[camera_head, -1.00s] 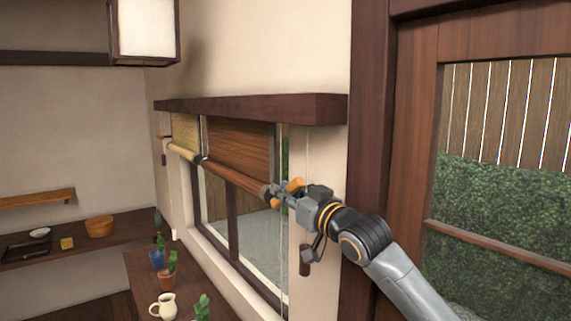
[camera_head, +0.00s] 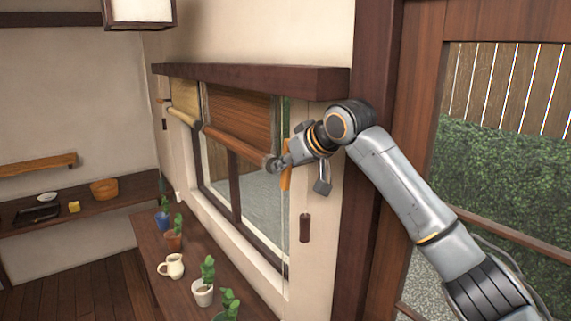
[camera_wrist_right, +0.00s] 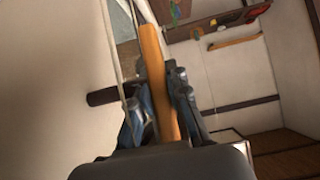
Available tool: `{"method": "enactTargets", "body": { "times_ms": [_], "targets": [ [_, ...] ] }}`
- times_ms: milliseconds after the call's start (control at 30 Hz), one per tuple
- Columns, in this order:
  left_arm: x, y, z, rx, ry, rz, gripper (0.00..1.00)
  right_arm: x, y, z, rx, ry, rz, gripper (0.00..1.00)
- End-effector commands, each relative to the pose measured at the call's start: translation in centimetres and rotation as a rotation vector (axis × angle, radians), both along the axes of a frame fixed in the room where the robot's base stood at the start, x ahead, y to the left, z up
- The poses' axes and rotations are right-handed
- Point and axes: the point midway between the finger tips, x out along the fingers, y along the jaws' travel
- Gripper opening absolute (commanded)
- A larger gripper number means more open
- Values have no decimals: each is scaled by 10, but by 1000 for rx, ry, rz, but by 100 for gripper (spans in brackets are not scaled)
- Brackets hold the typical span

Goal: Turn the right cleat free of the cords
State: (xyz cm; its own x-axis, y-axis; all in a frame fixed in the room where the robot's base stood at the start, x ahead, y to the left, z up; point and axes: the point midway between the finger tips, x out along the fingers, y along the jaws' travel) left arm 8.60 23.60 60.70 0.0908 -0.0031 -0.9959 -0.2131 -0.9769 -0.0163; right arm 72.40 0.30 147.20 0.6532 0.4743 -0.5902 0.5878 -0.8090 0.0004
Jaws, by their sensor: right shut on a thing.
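The right cleat, an orange wooden bar (camera_head: 286,180), stands close to upright on the wall beside the window. My right gripper (camera_head: 279,162) is at it and shut on it. In the right wrist view the cleat (camera_wrist_right: 153,60) runs between the fingers. A pale cord (camera_wrist_right: 118,45) passes beside the cleat in that view; I cannot tell whether it touches. In the head view a thin cord (camera_head: 284,240) hangs below the gripper. A dark brown tassel (camera_head: 305,228) hangs on the wall. My left gripper is not in view.
A brown blind (camera_head: 240,100) and a paler blind (camera_head: 184,95) hang partly lowered in the window. Below, a wooden counter (camera_head: 150,235) holds potted cacti (camera_head: 207,270) and a cream jug (camera_head: 171,266). A dark wooden post (camera_head: 365,230) stands close to my right arm.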

Motion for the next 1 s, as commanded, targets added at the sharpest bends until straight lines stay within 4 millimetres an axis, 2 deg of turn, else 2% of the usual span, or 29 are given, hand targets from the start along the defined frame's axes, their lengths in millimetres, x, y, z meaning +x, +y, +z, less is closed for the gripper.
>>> {"method": "enactTargets", "body": {
  "times_ms": [567,600,700,1000],
  "targets": [
    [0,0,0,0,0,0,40,0,0,-6,-26,39,1,0],
    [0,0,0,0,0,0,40,0,0,-6,-26,39,1,18],
    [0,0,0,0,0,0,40,0,1,-5,-25,38,1,38],
    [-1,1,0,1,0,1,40,0,0,-2,-22,32,1,40]
  ]
}}
